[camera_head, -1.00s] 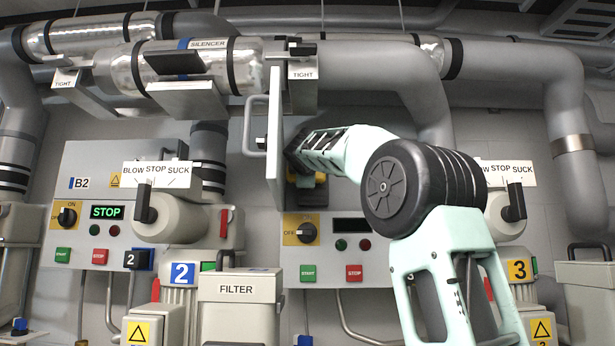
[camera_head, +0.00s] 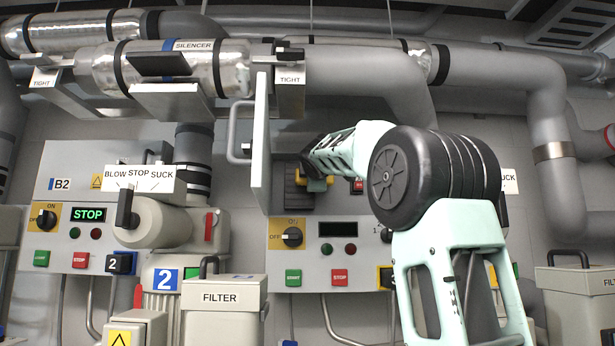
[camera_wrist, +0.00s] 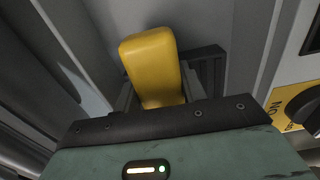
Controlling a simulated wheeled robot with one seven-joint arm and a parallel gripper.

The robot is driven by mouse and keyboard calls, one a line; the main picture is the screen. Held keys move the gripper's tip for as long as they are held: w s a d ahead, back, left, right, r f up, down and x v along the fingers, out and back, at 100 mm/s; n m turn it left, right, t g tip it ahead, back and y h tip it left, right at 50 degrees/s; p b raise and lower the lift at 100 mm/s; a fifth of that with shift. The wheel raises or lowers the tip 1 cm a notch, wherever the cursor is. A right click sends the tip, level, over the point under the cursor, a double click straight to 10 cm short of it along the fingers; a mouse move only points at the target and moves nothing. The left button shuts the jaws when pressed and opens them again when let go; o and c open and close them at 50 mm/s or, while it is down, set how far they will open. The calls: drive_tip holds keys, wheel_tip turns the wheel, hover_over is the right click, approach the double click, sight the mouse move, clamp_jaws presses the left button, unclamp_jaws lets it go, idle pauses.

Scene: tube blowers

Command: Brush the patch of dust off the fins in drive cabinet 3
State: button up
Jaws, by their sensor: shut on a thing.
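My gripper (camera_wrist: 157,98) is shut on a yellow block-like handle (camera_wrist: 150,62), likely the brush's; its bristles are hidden. The handle also shows as a small yellow piece in the head view (camera_head: 319,184), in front of the dark fins (camera_head: 297,196) of an open cabinet (camera_head: 280,205). The fins show in part behind the handle in the wrist view (camera_wrist: 208,70). I cannot tell whether the brush touches them. No dust patch can be made out, and the cabinet's number is not readable.
The open cabinet door (camera_head: 260,145) stands out just left of my gripper, with a grey handle (camera_head: 236,130). A selector knob (camera_head: 292,237) and green and red buttons sit below the fins. Pipes and a silencer (camera_head: 190,68) run above. A filter box (camera_head: 223,305) stands lower left.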

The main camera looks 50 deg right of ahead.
sight(293, 181)
drive_tip(key=shift+s+d+f, duration=0.1)
drive_tip(key=shift+s+d, duration=0.1)
drive_tip(key=shift+s, duration=0.05)
drive_tip(key=shift+w+a+f+b, duration=0.1)
drive_tip(key=shift+w+a+b, duration=0.65)
drive_tip(key=shift+w, duration=0.2)
drive_tip(key=shift+w+a+b, duration=0.4)
drive_tip(key=shift+w+a, duration=1.05)
drive_tip(key=shift+w, duration=0.25)
drive_tip(key=b+v, duration=0.3)
drive_tip(key=v, duration=0.3)
drive_tip(key=b+v, duration=0.1)
drive_tip(key=v, duration=0.2)
